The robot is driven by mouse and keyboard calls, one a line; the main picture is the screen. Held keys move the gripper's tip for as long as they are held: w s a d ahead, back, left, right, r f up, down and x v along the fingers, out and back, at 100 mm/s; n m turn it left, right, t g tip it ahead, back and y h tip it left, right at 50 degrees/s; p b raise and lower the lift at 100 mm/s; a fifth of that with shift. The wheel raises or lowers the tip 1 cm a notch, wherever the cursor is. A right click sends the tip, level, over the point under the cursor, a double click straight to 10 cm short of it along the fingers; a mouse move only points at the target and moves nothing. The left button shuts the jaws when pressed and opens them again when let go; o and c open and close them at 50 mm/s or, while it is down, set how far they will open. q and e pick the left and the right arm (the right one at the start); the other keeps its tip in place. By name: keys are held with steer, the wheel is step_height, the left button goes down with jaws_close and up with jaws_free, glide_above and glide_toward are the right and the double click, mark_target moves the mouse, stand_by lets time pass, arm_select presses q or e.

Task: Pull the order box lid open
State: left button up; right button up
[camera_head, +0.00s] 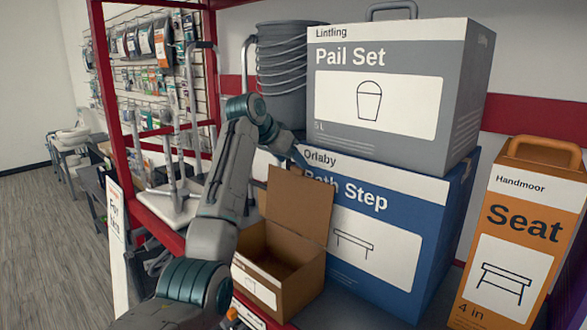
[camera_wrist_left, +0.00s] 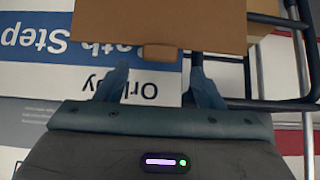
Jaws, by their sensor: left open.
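The order box (camera_head: 262,262) is a small brown cardboard box on the red-edged shelf, with a white label on its front. Its lid (camera_head: 300,207) stands upright at the back, so the box is open and its inside shows. My left gripper (camera_head: 290,150) is above and behind the lid's top edge, in front of the large boxes. In the left wrist view the lid (camera_wrist_left: 160,22) fills the top, with its small tab (camera_wrist_left: 159,53) pointing between the fingers. The left gripper (camera_wrist_left: 160,85) is open, its two blue fingers apart and clear of the tab. My right gripper is not in view.
A blue Bath Step box (camera_head: 375,235) stands close behind and right of the lid, with a grey Pail Set box (camera_head: 400,85) on top. An orange Seat box (camera_head: 520,240) is at right. Grey pails (camera_head: 282,75) and walking frames stand behind my arm.

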arm_select(q)
steer(key=b+v, duration=0.3)
steer(key=v, duration=0.5)
steer(key=shift+s+a+r, duration=0.1)
steer(key=shift+a, duration=0.05)
